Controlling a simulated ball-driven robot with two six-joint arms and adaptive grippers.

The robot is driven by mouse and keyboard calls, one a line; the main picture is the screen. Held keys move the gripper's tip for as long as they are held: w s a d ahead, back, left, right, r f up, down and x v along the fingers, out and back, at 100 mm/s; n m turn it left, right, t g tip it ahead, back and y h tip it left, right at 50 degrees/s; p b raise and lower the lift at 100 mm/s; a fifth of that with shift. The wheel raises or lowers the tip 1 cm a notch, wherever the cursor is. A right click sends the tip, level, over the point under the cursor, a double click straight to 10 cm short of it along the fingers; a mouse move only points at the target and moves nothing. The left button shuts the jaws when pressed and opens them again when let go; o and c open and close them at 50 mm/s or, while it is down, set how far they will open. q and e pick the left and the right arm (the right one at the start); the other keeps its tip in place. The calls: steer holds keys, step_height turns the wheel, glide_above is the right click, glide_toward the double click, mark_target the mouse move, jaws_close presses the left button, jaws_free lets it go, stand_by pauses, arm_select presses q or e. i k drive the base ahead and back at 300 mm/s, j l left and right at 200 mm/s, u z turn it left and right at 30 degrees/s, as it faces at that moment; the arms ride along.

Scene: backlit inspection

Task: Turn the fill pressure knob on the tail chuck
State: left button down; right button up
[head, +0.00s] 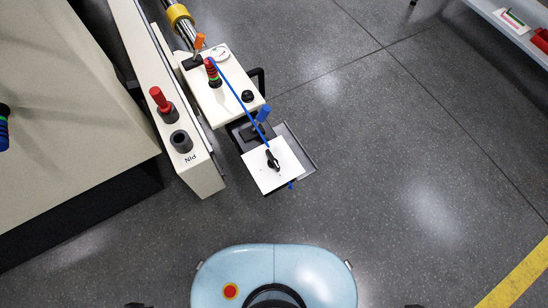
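The tail chuck assembly is a cream housing (222,98) on the rail, upper left of centre in the head view. A small round black knob (248,96) sits near its right edge. A white plate (257,178) at its near end bears a black pointer-shaped knob (272,159). No readable label tells which one is the fill pressure knob. A round gauge (220,53) is at the housing's far end. Neither gripper shows clearly. Only small dark pieces of mine appear at the bottom edge, far from both knobs.
A blue hose (233,93) runs across the housing to the white plate.

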mark_target(272, 162)
steer(key=u, duration=0.9)
steer(key=k+l+u, duration=0.25)
steer(key=u, duration=0.15)
steer(key=k+l+u, duration=0.45)
steer(key=k+u, duration=0.15)
steer(key=u, duration=0.15)
